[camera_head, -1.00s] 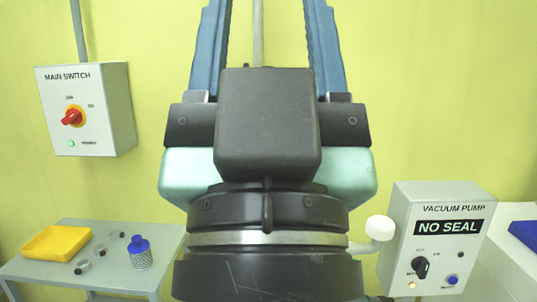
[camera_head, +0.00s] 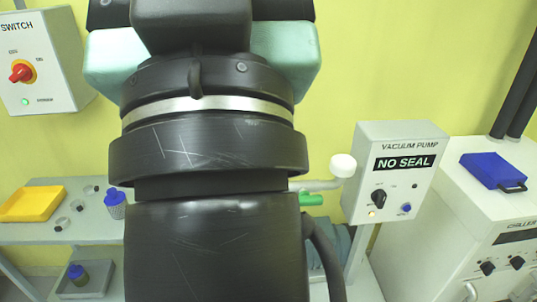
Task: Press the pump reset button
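The vacuum pump box (camera_head: 360,150) is a pale grey panel right of centre, with a lit display (camera_head: 404,163) reading "NO SEAL". A blue round button (camera_head: 407,208) is at its lower right; its small label is too blurred to read. Left of it are a black rotary knob (camera_head: 378,198) and a glowing amber light (camera_head: 372,213). My gripper (camera_head: 190,25) is cut off by the top edge, left of and apart from the pump box in the picture. Only its body shows; its fingers are out of view.
A white chiller (camera_head: 465,185) with a blue tray (camera_head: 492,170) stands at the right. A white knob (camera_head: 343,165) sticks out left of the pump box. A table at the left holds a yellow tray (camera_head: 32,204) and a blue-capped bottle (camera_head: 115,204). The main switch box (camera_head: 40,60) hangs above.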

